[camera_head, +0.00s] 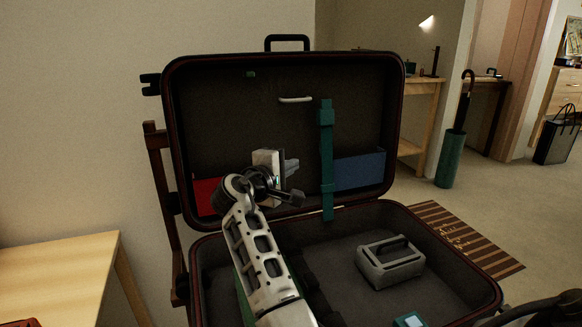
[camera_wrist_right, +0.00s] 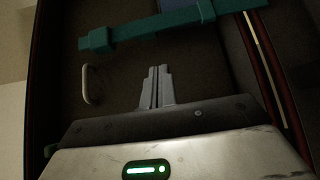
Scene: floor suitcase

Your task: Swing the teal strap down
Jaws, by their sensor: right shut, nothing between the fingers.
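The teal strap (camera_head: 326,150) hangs upright along the inside of the open suitcase lid (camera_head: 230,110), with a thick block near its top end. Its lower end reaches the lid's bottom edge. In the right wrist view the strap (camera_wrist_right: 150,25) runs across the top, beyond the fingertips. My right gripper (camera_head: 293,167) is in front of the lid, to the left of the strap and apart from it in the picture. Its fingers (camera_wrist_right: 157,72) are together and empty. My left gripper is not in view.
The lid also carries a small pale handle (camera_head: 295,100), a red pocket (camera_head: 206,194) and a blue pocket (camera_head: 360,168). A grey boxy object with a handle (camera_head: 390,264) lies in the suitcase base. A wooden table (camera_head: 60,265) stands at the left.

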